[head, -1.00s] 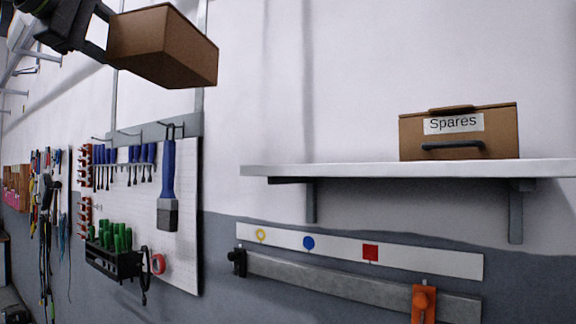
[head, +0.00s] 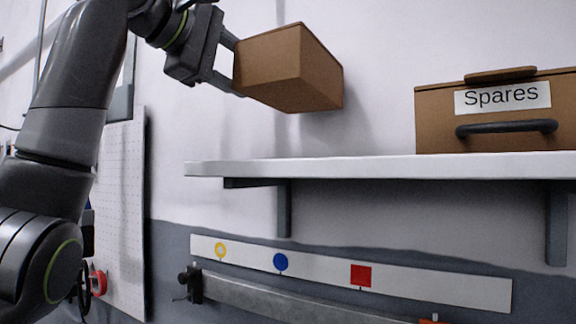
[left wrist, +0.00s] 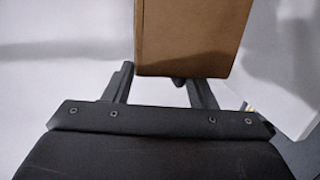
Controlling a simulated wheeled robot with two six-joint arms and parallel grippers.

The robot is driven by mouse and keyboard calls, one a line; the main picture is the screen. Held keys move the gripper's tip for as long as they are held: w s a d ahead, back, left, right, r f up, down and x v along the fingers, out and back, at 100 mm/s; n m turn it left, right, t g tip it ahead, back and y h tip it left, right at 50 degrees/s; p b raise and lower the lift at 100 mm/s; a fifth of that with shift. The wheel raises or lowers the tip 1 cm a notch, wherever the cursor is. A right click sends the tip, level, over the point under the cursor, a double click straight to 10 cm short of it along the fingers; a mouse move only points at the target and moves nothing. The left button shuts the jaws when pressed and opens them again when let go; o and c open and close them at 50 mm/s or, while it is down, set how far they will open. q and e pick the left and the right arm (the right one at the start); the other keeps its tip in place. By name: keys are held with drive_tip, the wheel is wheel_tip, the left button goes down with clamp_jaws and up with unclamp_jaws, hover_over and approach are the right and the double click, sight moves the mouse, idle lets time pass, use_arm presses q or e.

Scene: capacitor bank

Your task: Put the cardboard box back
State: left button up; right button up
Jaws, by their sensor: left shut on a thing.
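A plain brown cardboard box (head: 285,68) is held by my left gripper (head: 232,68) at its left end. The box is tilted and hangs above the left part of the white wall shelf (head: 330,167), with a gap between them. In the left wrist view the box (left wrist: 190,35) sits between the fingers of the left gripper (left wrist: 165,88). Another brown box labelled "Spares" (head: 495,125), with a dark handle, stands on the right part of the shelf. My right gripper is in neither view.
The shelf top between its left end and the "Spares" box is bare. Below it are brackets, a white strip with yellow, blue and red marks (head: 350,273), and a grey rail (head: 290,299). A pegboard (head: 122,220) is at left, partly behind my arm.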

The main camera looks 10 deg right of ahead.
sight(261, 101)
use_arm(q)
drive_tip(key=shift+d+f, duration=0.1)
drive_tip(key=shift+s+f, duration=0.15)
drive_tip(key=shift+f, duration=0.1)
drive_tip(key=f, duration=0.1)
drive_tip(key=s+f, duration=0.1)
drive_tip(key=f, duration=0.1)
drive_tip(key=shift+s, duration=0.25)
drive_tip(key=shift+w+f+p, duration=0.3)
drive_tip(key=shift+f+p, duration=0.1)
drive_tip(key=shift+f, duration=0.4)
drive_tip(key=shift+w+f, duration=0.25)
drive_tip(key=shift+f, duration=0.2)
drive_tip(key=shift+s+f, duration=0.1)
drive_tip(key=shift+f, duration=0.2)
drive_tip(key=shift+s+f+p, duration=0.2)
drive_tip(key=shift+f+p, duration=0.3)
drive_tip(key=shift+f, duration=0.35)
drive_tip(key=shift+w+f, duration=0.1)
drive_tip(key=shift+f, duration=0.45)
drive_tip(key=o, duration=1)
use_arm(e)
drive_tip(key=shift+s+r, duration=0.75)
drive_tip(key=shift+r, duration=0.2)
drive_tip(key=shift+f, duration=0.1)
